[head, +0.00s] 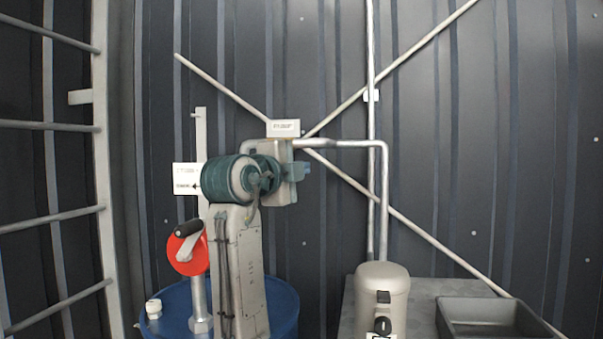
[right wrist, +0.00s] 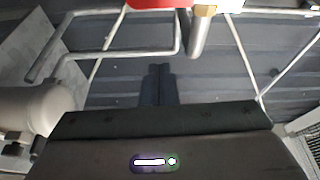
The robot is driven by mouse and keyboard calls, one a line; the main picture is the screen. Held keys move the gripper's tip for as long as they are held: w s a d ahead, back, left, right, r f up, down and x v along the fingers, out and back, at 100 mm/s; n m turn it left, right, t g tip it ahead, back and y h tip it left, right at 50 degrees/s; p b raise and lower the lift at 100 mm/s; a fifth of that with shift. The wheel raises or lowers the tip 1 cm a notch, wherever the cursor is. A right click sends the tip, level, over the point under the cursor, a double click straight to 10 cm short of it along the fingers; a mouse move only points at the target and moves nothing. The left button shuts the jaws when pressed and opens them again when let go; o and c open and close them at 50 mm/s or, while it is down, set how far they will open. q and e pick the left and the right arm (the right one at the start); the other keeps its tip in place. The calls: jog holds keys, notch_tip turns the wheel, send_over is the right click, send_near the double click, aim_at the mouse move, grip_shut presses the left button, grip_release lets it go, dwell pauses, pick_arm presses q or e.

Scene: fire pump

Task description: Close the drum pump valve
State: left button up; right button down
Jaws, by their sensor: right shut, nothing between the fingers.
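A blue drum (head: 282,305) stands at the lower left of the head view. The drum pump's red disc (head: 184,256), with a black-gripped crank (head: 189,228), sits above it beside a grey upright tube (head: 199,305). In the right wrist view, a red part (right wrist: 158,3) and a brass-coloured fitting on a grey pipe end (right wrist: 203,12) show at the top edge. I cannot tell whether that red part is the valve handle. My right gripper (head: 302,169) is shut and empty; its fingers (right wrist: 160,71) are together, apart from the red part. My arm hides the middle of the pump. My left gripper is out of view.
Bent grey pipes (head: 386,200) and diagonal braces (head: 440,232) run along the dark corrugated wall. A ladder (head: 103,150) stands at left. A beige canister (head: 381,285) and a dark tray (head: 490,303) are at lower right. White label plates (head: 186,170) hang near my arm.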

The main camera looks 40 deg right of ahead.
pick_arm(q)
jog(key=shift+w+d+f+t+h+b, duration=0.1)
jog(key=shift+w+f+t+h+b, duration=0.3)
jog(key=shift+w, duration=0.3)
pick_arm(e)
jog(key=w+v, duration=0.1)
jog(key=v, duration=0.6)
jog(key=shift+a, duration=0.6)
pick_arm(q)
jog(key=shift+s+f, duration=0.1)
pick_arm(e)
jog(key=shift+d+f, duration=0.1)
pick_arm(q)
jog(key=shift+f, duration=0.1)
